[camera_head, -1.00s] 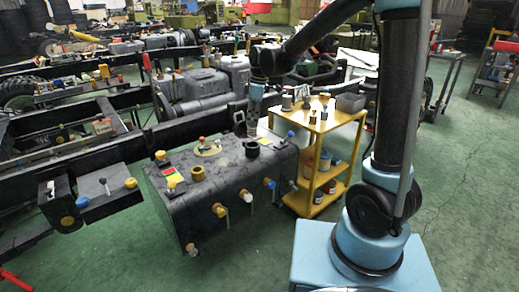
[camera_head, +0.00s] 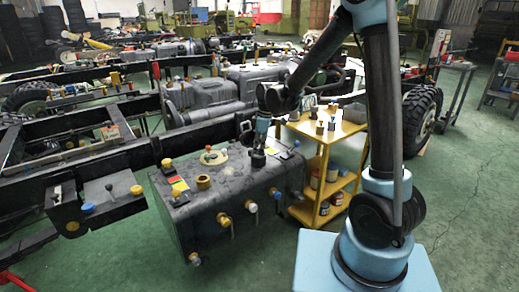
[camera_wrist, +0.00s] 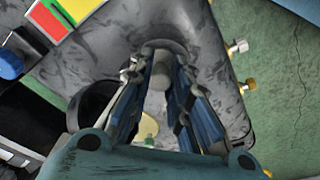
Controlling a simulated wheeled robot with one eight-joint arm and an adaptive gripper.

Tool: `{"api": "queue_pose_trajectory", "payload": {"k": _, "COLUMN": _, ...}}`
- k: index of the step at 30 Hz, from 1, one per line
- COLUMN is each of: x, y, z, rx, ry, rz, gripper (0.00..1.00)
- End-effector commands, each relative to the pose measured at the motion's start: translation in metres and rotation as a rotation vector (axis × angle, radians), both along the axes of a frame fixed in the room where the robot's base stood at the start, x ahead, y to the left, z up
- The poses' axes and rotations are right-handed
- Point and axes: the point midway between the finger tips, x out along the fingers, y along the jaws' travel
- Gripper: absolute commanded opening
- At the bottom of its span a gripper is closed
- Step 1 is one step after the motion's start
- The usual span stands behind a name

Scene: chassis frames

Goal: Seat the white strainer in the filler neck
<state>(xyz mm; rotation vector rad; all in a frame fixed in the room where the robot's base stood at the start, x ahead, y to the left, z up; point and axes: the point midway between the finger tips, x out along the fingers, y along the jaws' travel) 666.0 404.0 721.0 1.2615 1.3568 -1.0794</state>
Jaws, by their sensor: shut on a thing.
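My gripper (camera_wrist: 160,62) points down over the dark grey tank (camera_head: 222,192), near its right end; it also shows in the head view (camera_head: 258,160). Its blue-padded fingers are shut on a pale grey-looking cylinder (camera_wrist: 159,78), apparently the white strainer, in shadow. A round grey rim shows at the fingertips; whether it belongs to the held part or the tank I cannot tell. A black ring-shaped neck (camera_wrist: 88,102) stands left of the fingers in the wrist view, partly covered. In the head view my gripper hides that spot.
Taps (camera_head: 251,207) stick out of the tank's front. A yellow cart (camera_head: 335,133) with small parts stands close to its right. Green floor in front is clear.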

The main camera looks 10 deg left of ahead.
Motion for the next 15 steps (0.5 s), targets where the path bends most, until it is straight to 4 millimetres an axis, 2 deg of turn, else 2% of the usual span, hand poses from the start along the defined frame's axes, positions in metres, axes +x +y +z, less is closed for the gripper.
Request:
{"api": "queue_pose_trajectory", "payload": {"k": 10, "x": -0.0001, "y": 0.0001, "z": -0.0028, "rx": 0.0, "ry": 0.0, "rz": 0.0, "gripper": 0.0}}
{"api": "queue_pose_trajectory", "payload": {"k": 11, "x": -0.0001, "y": 0.0001, "z": -0.0027, "rx": 0.0, "ry": 0.0, "rz": 0.0, "gripper": 0.22}}
{"api": "queue_pose_trajectory", "payload": {"k": 12, "x": -0.0001, "y": 0.0001, "z": -0.0026, "rx": 0.0, "ry": 0.0, "rz": 0.0, "gripper": 0.31}}
{"api": "queue_pose_trajectory", "payload": {"k": 13, "x": -0.0001, "y": 0.0001, "z": -0.0026, "rx": 0.0, "ry": 0.0, "rz": 0.0, "gripper": 0.38}}
{"api": "queue_pose_trajectory", "payload": {"k": 15, "x": -0.0002, "y": 0.0001, "z": -0.0025, "rx": 0.0, "ry": 0.0, "rz": 0.0, "gripper": 0.38}}
